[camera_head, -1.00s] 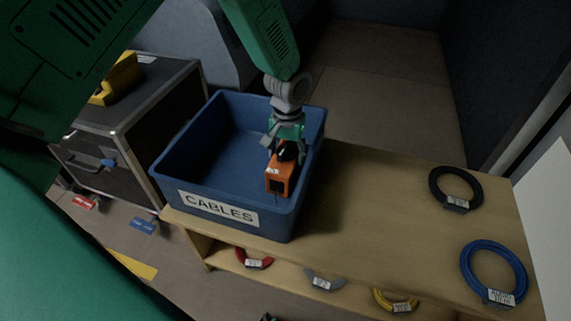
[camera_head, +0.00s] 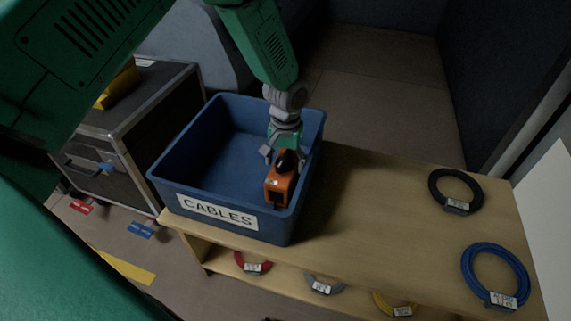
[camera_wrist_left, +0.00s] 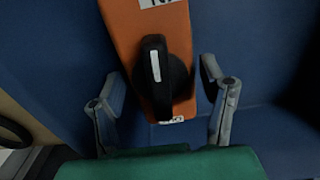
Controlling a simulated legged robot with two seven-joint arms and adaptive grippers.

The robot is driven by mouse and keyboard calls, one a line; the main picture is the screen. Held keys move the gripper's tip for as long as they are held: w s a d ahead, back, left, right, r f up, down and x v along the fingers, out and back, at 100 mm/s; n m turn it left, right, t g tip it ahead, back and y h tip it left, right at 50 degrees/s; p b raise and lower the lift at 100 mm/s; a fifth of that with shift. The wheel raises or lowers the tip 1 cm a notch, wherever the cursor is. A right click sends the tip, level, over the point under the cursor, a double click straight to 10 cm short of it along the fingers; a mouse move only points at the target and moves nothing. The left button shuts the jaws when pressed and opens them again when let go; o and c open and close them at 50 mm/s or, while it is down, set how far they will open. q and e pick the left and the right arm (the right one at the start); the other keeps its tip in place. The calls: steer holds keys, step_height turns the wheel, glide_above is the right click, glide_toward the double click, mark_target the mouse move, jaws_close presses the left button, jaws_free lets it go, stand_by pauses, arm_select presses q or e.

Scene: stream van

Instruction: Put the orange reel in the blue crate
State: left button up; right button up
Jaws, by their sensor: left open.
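The orange reel (camera_head: 277,190), a boxy orange body with a black knob, is at the front right corner inside the blue crate (camera_head: 218,228), which has a CABLES label. From these views I cannot tell whether its underside touches the crate floor. My left gripper (camera_head: 283,158) is over the crate at the reel's back end. In the left wrist view the open fingers (camera_wrist_left: 165,100) stand on either side of the reel (camera_wrist_left: 128,22) and its black knob, with gaps on both sides. My right gripper is not in view.
The crate stands on the left end of a wooden bench (camera_head: 380,210). A black cable coil (camera_head: 436,190) and a blue cable coil (camera_head: 468,268) lie on its right end. Red, grey and yellow coils are on the shelf below. A black case (camera_head: 150,110) stands to the left.

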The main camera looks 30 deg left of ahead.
arm_select(q)
step_height(320, 180, up, 11)
steer(key=p, duration=0.4)
steer(key=shift+d, duration=0.1)
steer(key=shift+f, duration=0.1)
